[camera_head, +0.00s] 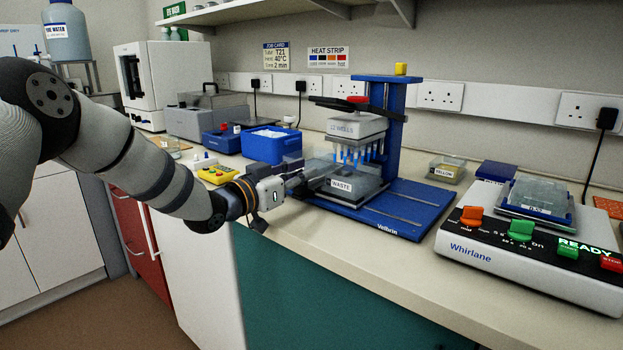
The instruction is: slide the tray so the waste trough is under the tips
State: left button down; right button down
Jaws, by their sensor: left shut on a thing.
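The blue pipetting stand (410,211) holds a grey head marked 12 WELLS (357,127) with a row of blue-white tips (362,153) pointing down. Beneath it, on the stand's base, the tray (368,193) carries a clear trough labelled WASTE (341,184). The trough's label faces front, and the tips hang above this area; I cannot tell whether they line up exactly. My left gripper (298,181) reaches in from the left and is shut at the tray's left side, its fingertips partly hidden. My right gripper is not in view.
The Whirlane shaker (530,251) stands at the right. The bench front between is clear.

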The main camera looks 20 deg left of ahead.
pick_arm(q)
jog(key=shift+a, duration=0.2)
jog(key=c, duration=1.6)
grip_release()
jog(key=shift+w, duration=0.1)
jog(key=shift+o, duration=0.6)
jog(key=shift+a, duration=0.1)
jog(key=v, duration=1.2)
